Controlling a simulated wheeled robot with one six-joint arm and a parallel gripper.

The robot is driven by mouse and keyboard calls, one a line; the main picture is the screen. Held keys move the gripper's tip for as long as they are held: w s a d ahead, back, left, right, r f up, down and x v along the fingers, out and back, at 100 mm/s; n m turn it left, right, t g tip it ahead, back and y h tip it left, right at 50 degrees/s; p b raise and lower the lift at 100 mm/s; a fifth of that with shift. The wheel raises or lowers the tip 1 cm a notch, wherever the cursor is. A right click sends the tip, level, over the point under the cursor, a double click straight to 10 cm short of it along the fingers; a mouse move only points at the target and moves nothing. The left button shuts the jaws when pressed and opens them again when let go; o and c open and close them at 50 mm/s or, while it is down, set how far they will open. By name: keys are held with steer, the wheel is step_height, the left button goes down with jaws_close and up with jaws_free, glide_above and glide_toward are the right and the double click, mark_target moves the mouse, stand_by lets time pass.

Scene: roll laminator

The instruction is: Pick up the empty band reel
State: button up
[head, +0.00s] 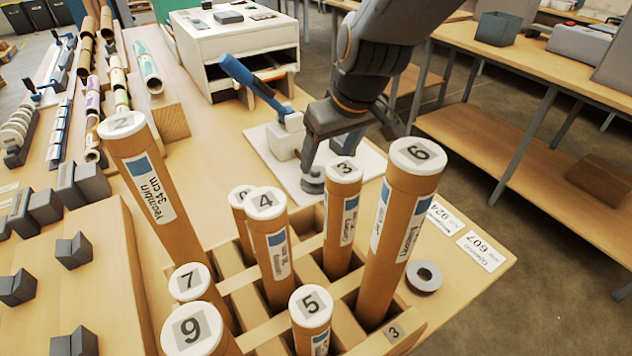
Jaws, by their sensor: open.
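A grey ring (424,277) with a hole in its middle lies flat on the table at the right, beside the tube rack, close to the paper labels. It looks like the empty band reel; nothing is wound on it that I can see. My gripper (326,172) is open, pointing down over a white board behind the tubes. It is behind and left of the ring and well apart from it. A small grey round piece shows at its left finger; I cannot tell whether it belongs to the gripper. Tube 3 partly hides the area under the gripper.
A blue-handled lever (250,84) stands on the white board (372,163). Labels (481,251) lie near the table's right edge.

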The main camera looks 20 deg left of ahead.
mark_target(317, 170)
steer(key=shift+a+p+x, duration=0.2)
steer(key=shift+p+x, duration=0.2)
steer(key=shift+x, duration=1.6)
steer(key=shift+a+p+x, duration=0.25)
steer(key=shift+p+x, duration=0.15)
steer(key=shift+x, duration=1.65)
steer(key=shift+w+r, duration=0.2)
steer(key=c, duration=1.2)
